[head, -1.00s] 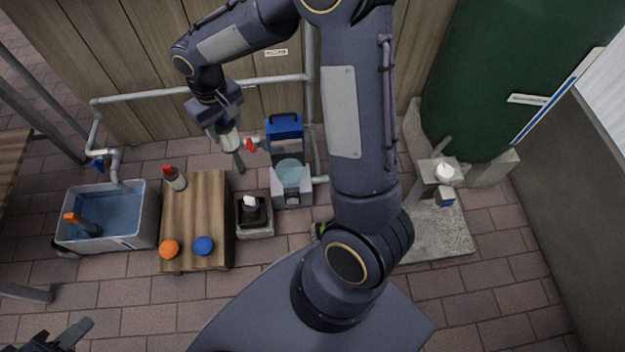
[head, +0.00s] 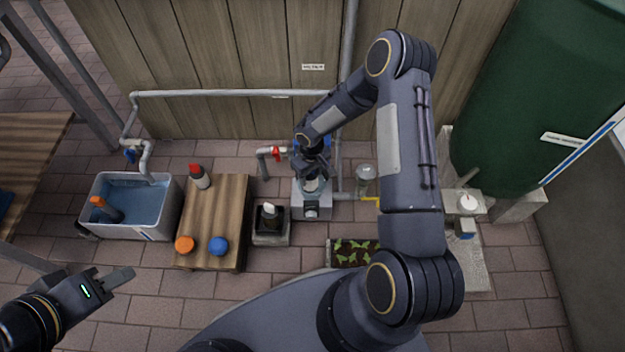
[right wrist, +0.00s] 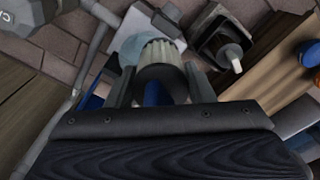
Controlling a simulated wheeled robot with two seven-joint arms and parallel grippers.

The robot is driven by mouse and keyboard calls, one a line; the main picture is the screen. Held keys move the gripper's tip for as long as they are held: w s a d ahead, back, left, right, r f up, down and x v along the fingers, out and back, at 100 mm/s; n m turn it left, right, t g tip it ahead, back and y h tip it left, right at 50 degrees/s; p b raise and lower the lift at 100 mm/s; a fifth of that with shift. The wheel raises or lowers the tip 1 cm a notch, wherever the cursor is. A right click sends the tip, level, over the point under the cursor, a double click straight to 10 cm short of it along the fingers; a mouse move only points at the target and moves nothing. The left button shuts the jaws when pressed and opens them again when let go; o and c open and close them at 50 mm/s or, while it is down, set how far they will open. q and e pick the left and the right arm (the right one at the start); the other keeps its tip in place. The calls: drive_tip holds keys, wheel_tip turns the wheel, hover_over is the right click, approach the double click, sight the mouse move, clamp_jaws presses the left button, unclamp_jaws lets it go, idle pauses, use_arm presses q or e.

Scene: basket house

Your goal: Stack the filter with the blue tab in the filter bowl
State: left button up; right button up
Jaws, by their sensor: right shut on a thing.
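My right gripper (head: 313,172) is above the grey filter housing (head: 311,208) near the wall, pointing down. In the right wrist view it is shut on a pale pleated filter (right wrist: 158,52) with a dark end and a blue tab (right wrist: 152,94) between the fingers. The pale blue filter bowl (right wrist: 127,52) shows beyond the filter, partly hidden by it. The filter's far end overlaps the bowl in that view; I cannot tell whether it is inside. In the head view the gripper covers most of the bowl. My left gripper (head: 92,276) is open and empty at the lower left.
A wooden stand (head: 215,215) holds a red-capped bottle (head: 200,177), an orange knob (head: 185,244) and a blue knob (head: 218,246). A dark square container (head: 270,222) stands beside the housing. A water tub (head: 130,216) is left, a seedling tray (head: 350,253) right.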

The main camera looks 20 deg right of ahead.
drive_tip(key=w+d+f+b, duration=0.2)
drive_tip(key=w+f+b, duration=0.1)
drive_tip(key=f, duration=0.5)
drive_tip(key=shift+w+f+b, duration=0.2)
drive_tip(key=shift+w+b, duration=0.1)
drive_tip(key=shift+f+b, duration=0.6)
drive_tip(key=shift+b, duration=0.05)
drive_tip(key=o, duration=1)
